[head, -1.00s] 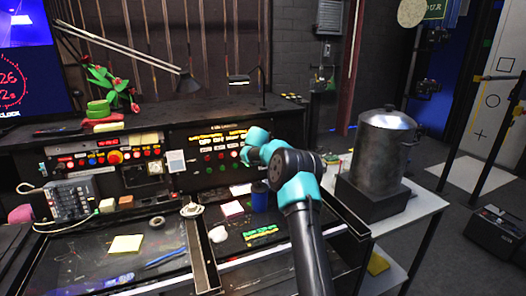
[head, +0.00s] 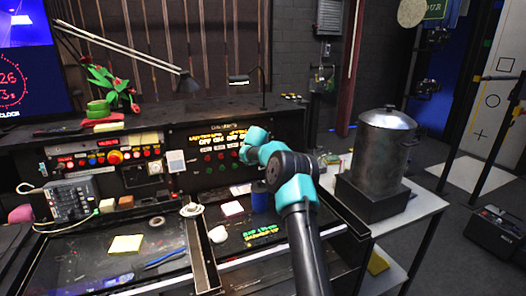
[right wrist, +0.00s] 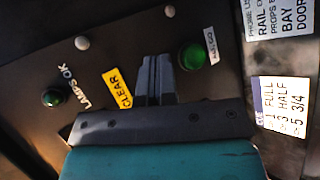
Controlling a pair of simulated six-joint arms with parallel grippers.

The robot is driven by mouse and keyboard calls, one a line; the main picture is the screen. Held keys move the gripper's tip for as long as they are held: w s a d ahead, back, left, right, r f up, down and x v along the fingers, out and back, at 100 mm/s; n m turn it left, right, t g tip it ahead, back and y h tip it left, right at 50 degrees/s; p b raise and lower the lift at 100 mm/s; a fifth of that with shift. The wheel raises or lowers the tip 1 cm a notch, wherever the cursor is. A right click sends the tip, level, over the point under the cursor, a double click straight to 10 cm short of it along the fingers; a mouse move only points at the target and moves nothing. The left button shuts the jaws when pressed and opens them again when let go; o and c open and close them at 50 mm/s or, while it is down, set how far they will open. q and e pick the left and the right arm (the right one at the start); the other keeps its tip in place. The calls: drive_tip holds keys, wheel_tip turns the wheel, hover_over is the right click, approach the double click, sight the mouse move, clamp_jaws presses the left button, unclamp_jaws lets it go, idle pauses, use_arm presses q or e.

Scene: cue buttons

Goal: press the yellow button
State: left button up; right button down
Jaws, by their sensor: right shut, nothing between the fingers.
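My right gripper (right wrist: 155,75) is shut and empty in the right wrist view, its fingers in front of a dark panel. A yellow CLEAR label (right wrist: 118,88) is just left of the fingers. I see no clear yellow button in that view; the fingers hide part of the panel. Two green buttons show there: one by the LAMPS OK label (right wrist: 53,95), one right of the fingertips (right wrist: 193,56). In the head view my right arm reaches the right end of the console (head: 205,183); its fingertips are too small to make out. My left gripper is not in view.
A red button with a yellow surround (head: 115,157) is on the console's left panel among small coloured buttons. A blue cylinder (head: 262,197) stands below my right wrist. A large metal pot (head: 384,150) stands right of my arm. A desk lamp reaches over the console.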

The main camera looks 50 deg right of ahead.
drive_tip(key=shift+s, duration=0.1)
drive_tip(key=shift+s+a, duration=0.35)
drive_tip(key=shift+s, duration=0.25)
drive_tip(key=shift+s+r, duration=0.1)
drive_tip(key=shift+s+a+r, duration=0.1)
drive_tip(key=shift+s+a, duration=0.25)
drive_tip(key=shift+s, duration=0.4)
drive_tip(key=shift+s+a+r, duration=0.15)
drive_tip(key=shift+s+a, duration=0.15)
drive_tip(key=shift+s, duration=0.4)
drive_tip(key=shift+s+a+r, duration=0.1)
drive_tip(key=shift+s+a, duration=0.25)
drive_tip(key=shift+s, duration=0.4)
